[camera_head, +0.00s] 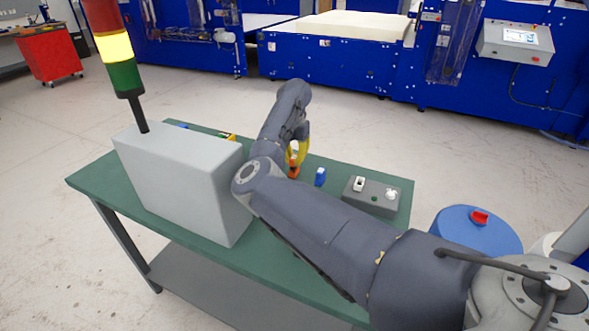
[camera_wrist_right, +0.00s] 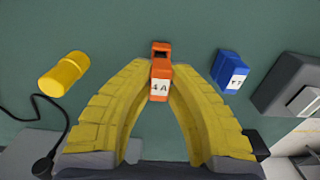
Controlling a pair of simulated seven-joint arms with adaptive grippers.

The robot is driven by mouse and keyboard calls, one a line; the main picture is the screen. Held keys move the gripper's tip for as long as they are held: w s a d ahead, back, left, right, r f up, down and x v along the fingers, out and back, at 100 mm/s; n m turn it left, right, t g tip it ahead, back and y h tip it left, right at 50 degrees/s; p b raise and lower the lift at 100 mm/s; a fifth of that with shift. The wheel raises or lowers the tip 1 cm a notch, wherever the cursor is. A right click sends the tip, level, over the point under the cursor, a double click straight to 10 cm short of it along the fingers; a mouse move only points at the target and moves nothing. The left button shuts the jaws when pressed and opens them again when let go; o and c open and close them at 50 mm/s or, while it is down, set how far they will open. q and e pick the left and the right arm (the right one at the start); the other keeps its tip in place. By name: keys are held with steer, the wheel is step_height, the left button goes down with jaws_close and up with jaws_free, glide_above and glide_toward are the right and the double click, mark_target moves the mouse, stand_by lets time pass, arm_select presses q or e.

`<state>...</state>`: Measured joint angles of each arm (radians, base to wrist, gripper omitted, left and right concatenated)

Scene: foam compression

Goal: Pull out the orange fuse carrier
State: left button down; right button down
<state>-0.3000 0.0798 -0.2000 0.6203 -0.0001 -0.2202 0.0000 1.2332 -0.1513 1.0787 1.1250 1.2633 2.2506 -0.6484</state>
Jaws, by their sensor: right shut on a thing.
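The orange fuse carrier (camera_wrist_right: 161,57) carries a white label reading "4A" in the right wrist view. My right gripper (camera_wrist_right: 160,72) has its yellow fingers closed on both sides of the carrier. In the head view the orange carrier (camera_head: 293,171) shows small beside the yellow fingers of my right gripper (camera_head: 297,158), partly hidden by my arm. I cannot tell whether the carrier is seated in something or clear of the surface below. My left gripper is in neither view.
A blue labelled block (camera_wrist_right: 230,72) stands just right of the carrier. A grey switch box (camera_head: 371,196) is further right on the green table (camera_head: 88,179). A large grey cabinet (camera_head: 180,178) with a stack light (camera_head: 115,48) stands left. A yellow cylinder (camera_wrist_right: 63,73) lies near a black cable.

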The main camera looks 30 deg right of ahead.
mark_target(294, 157)
steer(key=shift+r, duration=2.5)
